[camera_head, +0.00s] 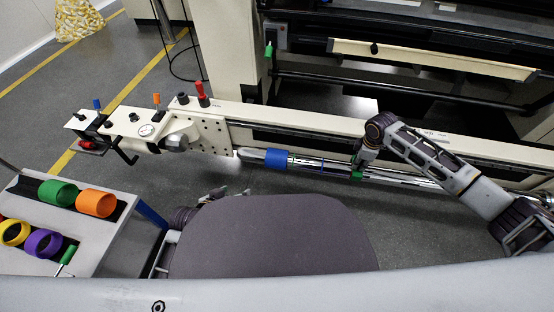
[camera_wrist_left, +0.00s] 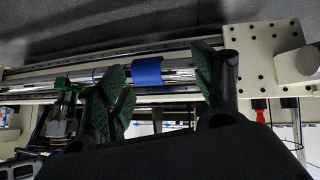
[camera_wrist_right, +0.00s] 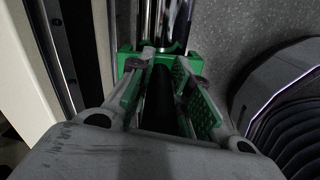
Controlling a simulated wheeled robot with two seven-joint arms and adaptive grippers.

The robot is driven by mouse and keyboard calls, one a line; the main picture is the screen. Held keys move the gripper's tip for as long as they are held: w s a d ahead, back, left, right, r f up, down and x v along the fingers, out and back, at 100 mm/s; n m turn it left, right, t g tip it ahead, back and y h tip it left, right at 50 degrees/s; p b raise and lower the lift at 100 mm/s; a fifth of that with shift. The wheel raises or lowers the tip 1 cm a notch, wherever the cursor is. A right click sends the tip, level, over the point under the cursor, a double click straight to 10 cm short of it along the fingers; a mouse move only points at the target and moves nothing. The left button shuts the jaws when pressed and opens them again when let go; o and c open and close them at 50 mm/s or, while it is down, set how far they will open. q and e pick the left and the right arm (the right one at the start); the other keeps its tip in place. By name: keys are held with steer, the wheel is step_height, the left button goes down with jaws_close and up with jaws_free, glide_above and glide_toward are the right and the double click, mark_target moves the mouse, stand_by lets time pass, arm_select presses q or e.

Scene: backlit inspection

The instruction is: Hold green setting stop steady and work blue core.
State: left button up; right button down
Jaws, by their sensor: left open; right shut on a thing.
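The blue core (camera_head: 277,158) is a sleeve around a shiny horizontal rod along the cream beam. In the left wrist view the blue core (camera_wrist_left: 147,72) shows between the spread green-padded fingers of my left gripper (camera_wrist_left: 160,68), which is open and not closed on it. In the head view most of my left gripper is hidden behind my own body. The green setting stop (camera_head: 357,174) sits on the rod further right. My right gripper (camera_head: 358,165) is shut on it. In the right wrist view the green setting stop (camera_wrist_right: 128,62) shows at the fingertips, partly covered by them.
A grey rack (camera_head: 95,250) at lower left holds green (camera_head: 57,193), orange (camera_head: 97,203), yellow (camera_head: 14,232) and purple (camera_head: 43,243) rings. A cream headstock with small knobs and a dial (camera_head: 146,130) stands at the beam's left end.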

arm_select(q)
steer(key=w+d+r+m+t+h, duration=0.15)
steer(key=w+d+r, duration=0.25)
steer(key=w+r, duration=0.5)
steer(key=m+y, duration=0.1)
steer(key=m, duration=0.4)
glide_above(259, 157)
steer(key=s, duration=0.4)
steer(key=f, duration=0.1)
step_height(259, 157, down, 10)
steer(key=s+a+m+y, duration=0.1)
steer(key=m+y, duration=0.1)
steer(key=m, duration=1)
steer(key=shift+s+g+y, duration=0.2)
steer(key=shift+g+y, duration=0.15)
steer(key=shift+a, duration=0.1)
steer(key=shift+w+f, duration=0.1)
steer(key=shift+f, duration=0.05)
steer(key=shift+x, duration=4.85)
